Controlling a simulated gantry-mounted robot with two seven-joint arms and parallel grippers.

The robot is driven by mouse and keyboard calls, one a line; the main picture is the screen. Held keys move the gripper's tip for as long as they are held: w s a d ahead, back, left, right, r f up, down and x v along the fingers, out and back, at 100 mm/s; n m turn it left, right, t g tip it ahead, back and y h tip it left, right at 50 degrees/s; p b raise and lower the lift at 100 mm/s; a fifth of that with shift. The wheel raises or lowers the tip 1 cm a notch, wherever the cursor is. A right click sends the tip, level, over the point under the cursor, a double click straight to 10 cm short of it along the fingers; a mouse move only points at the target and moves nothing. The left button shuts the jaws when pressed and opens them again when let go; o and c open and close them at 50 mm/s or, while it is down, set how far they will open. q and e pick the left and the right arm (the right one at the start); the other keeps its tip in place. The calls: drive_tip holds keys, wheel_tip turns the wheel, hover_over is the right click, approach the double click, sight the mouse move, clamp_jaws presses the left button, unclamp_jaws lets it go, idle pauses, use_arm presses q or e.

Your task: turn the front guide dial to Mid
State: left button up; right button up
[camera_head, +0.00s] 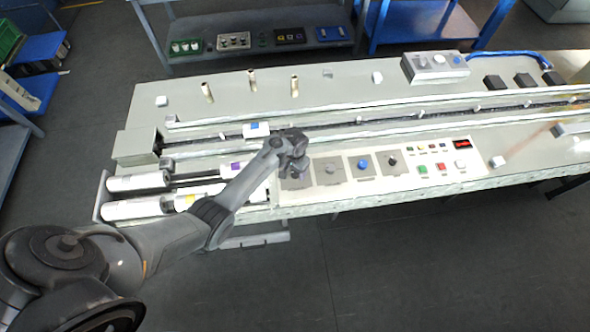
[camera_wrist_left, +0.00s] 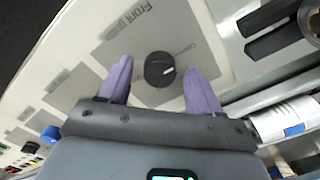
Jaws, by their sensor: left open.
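The front guide dial (camera_wrist_left: 160,69) is a round black knob with a white pointer line on a grey panel plate (camera_wrist_left: 205,50). In the left wrist view the pointer aims to the right of the picture. "Front" lettering is printed above the dial; small marks beside it are too blurred to read. My left gripper (camera_wrist_left: 160,80) is open, with one purple finger on each side of the dial and visible gaps. I cannot tell how far the fingertips reach down beside it. In the head view my left gripper (camera_head: 297,171) covers the dial. My right gripper is not in view.
White film rolls (camera_head: 138,182) lie left. A long rail runs behind.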

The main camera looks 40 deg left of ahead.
use_arm(q)
drive_tip(key=c, duration=1)
drive_tip(key=shift+c, duration=0.2)
